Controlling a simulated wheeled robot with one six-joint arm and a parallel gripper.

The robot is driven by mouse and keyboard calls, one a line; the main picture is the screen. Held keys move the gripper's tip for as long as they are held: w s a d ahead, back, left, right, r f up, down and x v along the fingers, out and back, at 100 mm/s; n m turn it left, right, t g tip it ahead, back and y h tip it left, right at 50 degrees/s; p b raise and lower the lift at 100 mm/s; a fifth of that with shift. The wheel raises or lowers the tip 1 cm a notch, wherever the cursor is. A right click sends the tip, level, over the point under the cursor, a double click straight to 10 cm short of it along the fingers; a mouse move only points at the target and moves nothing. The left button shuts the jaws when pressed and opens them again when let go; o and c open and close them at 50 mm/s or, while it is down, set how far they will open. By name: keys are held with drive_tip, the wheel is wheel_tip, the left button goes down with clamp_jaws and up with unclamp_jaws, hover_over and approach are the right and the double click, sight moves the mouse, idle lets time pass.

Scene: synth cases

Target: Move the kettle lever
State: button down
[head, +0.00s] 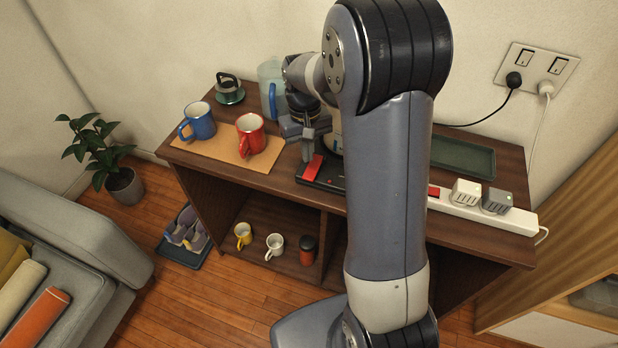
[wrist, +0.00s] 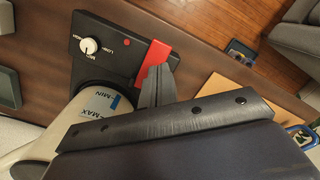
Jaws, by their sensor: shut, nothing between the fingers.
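The kettle (wrist: 95,108) is pale, with MAX and MIN marks, and stands on a black base (wrist: 97,32) with a dial and small labels. In the head view a strip of the kettle (head: 336,142) shows beside my arm, which hides most of it. The red lever (wrist: 151,60) sticks out at the base's edge; it also shows in the head view (head: 312,168). My gripper (wrist: 155,75) is shut and empty. Its fingertips are right at the lever, beside or against it; I cannot tell if they touch. In the head view my gripper (head: 308,150) is just above the lever.
A blue mug (head: 199,121) and a red mug (head: 250,135) stand on a tan mat to the left. A pale jug (head: 270,75) is behind. To the right are a dark tray (head: 462,157) and a white power strip (head: 490,216) with plugs.

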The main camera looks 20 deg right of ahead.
sight(308, 172)
drive_tip(key=shift+s+f+b, duration=0.15)
drive_tip(key=shift+f+b, duration=0.6)
drive_tip(key=shift+f, duration=0.4)
drive_tip(key=shift+s+f+b, duration=0.1)
drive_tip(key=shift+f+b, duration=0.65)
drive_tip(key=shift+f, duration=0.35)
wheel_tip(308, 172, down, 2)
drive_tip(key=shift+b, duration=0.7)
drive_tip(key=shift+w+r+p, duration=0.25)
drive_tip(key=shift+r+p, duration=0.15)
drive_tip(key=shift+p, duration=0.05)
drive_tip(key=shift+w+a+r+p, duration=0.1)
drive_tip(key=shift+w+r+p, duration=0.1)
drive_tip(key=shift+w+p, duration=0.25)
drive_tip(key=shift+w+r+p, duration=0.15)
drive_tip(key=shift+w+p, duration=0.1)
drive_tip(key=shift+w, duration=0.55)
